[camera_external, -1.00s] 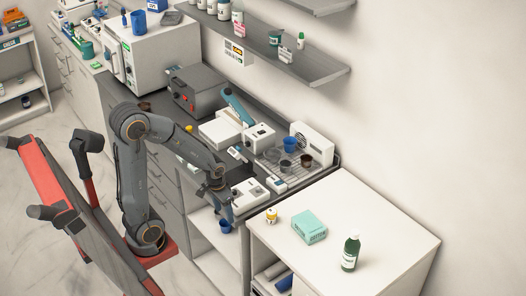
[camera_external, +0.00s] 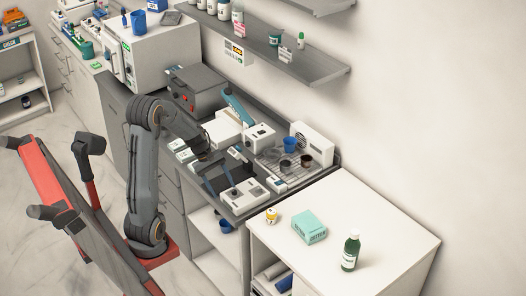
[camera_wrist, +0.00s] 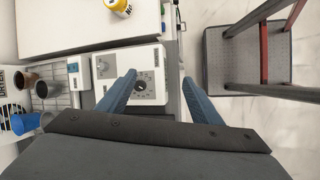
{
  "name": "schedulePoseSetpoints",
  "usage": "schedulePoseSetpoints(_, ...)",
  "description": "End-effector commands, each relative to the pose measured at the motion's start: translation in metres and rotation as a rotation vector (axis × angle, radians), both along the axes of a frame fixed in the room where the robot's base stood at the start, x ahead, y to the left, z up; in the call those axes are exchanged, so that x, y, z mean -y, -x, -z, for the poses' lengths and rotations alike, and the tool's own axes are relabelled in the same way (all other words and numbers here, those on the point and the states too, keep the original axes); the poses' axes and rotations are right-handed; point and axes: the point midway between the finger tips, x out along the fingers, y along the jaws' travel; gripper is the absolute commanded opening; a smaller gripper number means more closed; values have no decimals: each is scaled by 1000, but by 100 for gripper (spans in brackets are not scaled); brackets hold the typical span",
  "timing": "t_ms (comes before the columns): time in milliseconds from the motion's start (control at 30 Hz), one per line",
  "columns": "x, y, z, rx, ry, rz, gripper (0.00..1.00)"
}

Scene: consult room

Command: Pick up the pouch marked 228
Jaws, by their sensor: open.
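I cannot read the number 228 on anything, so I cannot tell which item is the pouch marked 228. Several small pale labelled items lie on the dark counter (camera_external: 228,207); one (camera_external: 276,183) is right of my gripper and others (camera_external: 180,147) are to its left. A small blue and white item (camera_wrist: 73,76) shows at the left in the wrist view. My gripper (camera_external: 220,180) is open and empty above the counter's front part. In the wrist view my gripper's (camera_wrist: 158,79) two blue fingers are apart, over a white device with a dial (camera_wrist: 145,87).
The white device (camera_external: 246,196) stands at the counter's front corner. A wire rack with cups (camera_external: 291,145) is behind it. A white cabinet (camera_external: 375,225) to the right bears a yellow jar (camera_external: 271,215), a teal box (camera_external: 309,227) and a green bottle (camera_external: 350,253).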

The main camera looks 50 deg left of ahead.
Motion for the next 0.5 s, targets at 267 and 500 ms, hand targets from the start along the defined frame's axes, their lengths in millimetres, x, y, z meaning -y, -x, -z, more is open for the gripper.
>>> schedulePoseSetpoints(267, -137, -34, 0, 38, 363, -685, 59)
schedulePoseSetpoints(500, -268, -26, -8, 151, 650, -1136, 59)
